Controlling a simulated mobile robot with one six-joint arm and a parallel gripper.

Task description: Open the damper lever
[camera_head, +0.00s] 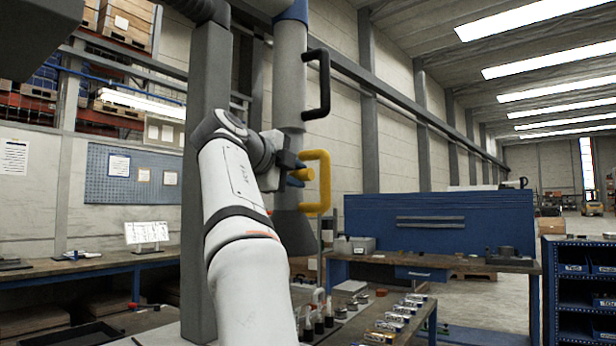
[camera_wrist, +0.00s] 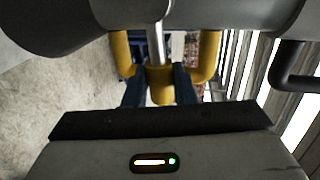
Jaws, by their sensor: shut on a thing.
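The damper lever shows in the wrist view as a metal rod with a yellow end (camera_wrist: 160,88), set between the two blue fingers of my gripper (camera_wrist: 160,97). In the head view, my gripper (camera_head: 298,174) is at the grey extraction arm, with the lever's yellow end (camera_head: 309,174) just at its fingertips. My gripper is shut on this yellow end. A yellow U-shaped handle (camera_head: 325,182) stands just beyond, on the right side of the extraction arm; its two legs show either side of the lever in the wrist view (camera_wrist: 211,52). The lever's pivot is hidden.
The grey extraction arm (camera_head: 290,85) carries a black handle (camera_head: 322,85) above and a flared hood (camera_head: 292,228) below. A grey post (camera_head: 207,130) stands close on the left. A bench with bottles and small items lies below; a blue cabinet (camera_head: 412,220) is at right.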

